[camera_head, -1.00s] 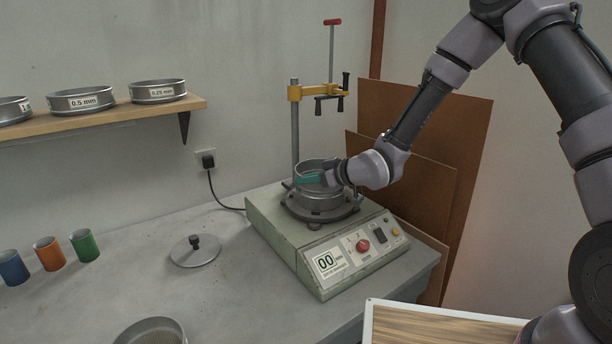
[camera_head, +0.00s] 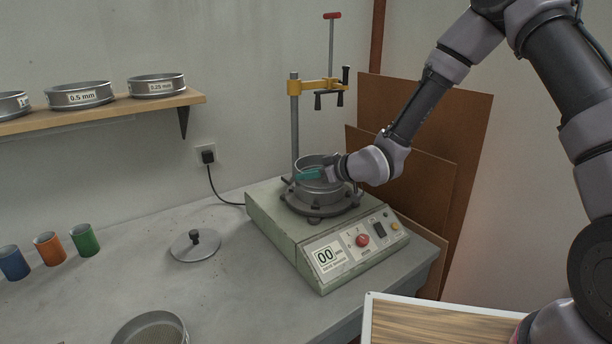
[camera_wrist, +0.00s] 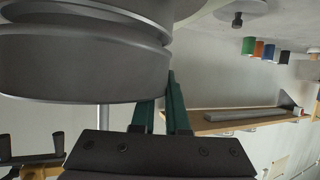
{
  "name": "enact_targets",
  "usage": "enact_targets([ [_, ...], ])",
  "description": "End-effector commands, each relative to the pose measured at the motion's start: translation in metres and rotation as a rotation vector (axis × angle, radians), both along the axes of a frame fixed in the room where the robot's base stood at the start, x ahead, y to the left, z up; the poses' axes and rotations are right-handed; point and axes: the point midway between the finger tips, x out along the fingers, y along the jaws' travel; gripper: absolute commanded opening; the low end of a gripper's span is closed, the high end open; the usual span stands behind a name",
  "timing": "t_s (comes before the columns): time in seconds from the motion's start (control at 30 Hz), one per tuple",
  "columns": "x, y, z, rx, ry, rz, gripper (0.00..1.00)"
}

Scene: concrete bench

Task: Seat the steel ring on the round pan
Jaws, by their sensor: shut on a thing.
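The steel ring (camera_head: 316,160) is a grey metal hoop at the top of the stack on the shaker machine. The round pan (camera_head: 319,195) is below it, on the machine's dark round plate. My gripper (camera_head: 310,174) has teal fingers and is shut on the ring's wall. In the upside-down wrist view, the gripper (camera_wrist: 173,95) is at the edge of the ring (camera_wrist: 80,68), and the fingertips are partly hidden behind it. The ring looks level and lined up over the pan. I cannot tell whether it is fully seated.
The shaker (camera_head: 310,240) has a post with a yellow clamp arm (camera_head: 316,88) above the stack. A lid (camera_head: 195,250), a sieve (camera_head: 150,330) and coloured cups (camera_head: 50,248) stand on the bench. A shelf (camera_head: 110,113) holds more sieves. Brown boards (camera_head: 440,130) lean behind the arm.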

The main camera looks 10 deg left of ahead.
Motion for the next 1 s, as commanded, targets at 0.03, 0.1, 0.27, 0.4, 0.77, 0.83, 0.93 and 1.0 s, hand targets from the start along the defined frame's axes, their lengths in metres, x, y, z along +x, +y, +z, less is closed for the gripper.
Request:
enact_targets([
  [0.03, 0.000, 0.000, 0.000, 0.001, -0.001, 0.000, 0.00],
  [0.1, 0.000, 0.000, 0.000, 0.001, -0.001, 0.000, 0.00],
  [0.27, 0.000, 0.000, -0.003, 0.001, -0.001, 0.000, 0.00],
  [0.4, 0.000, 0.000, -0.005, 0.001, -0.001, 0.000, 0.00],
  [0.77, 0.000, 0.000, -0.010, 0.001, -0.001, 0.000, 0.00],
  [0.83, 0.000, 0.000, -0.011, 0.001, -0.001, 0.000, 0.00],
  [0.93, 0.000, 0.000, -0.011, 0.001, -0.001, 0.000, 0.00],
  [1.0, 0.000, 0.000, -0.011, 0.001, -0.001, 0.000, 0.00],
])
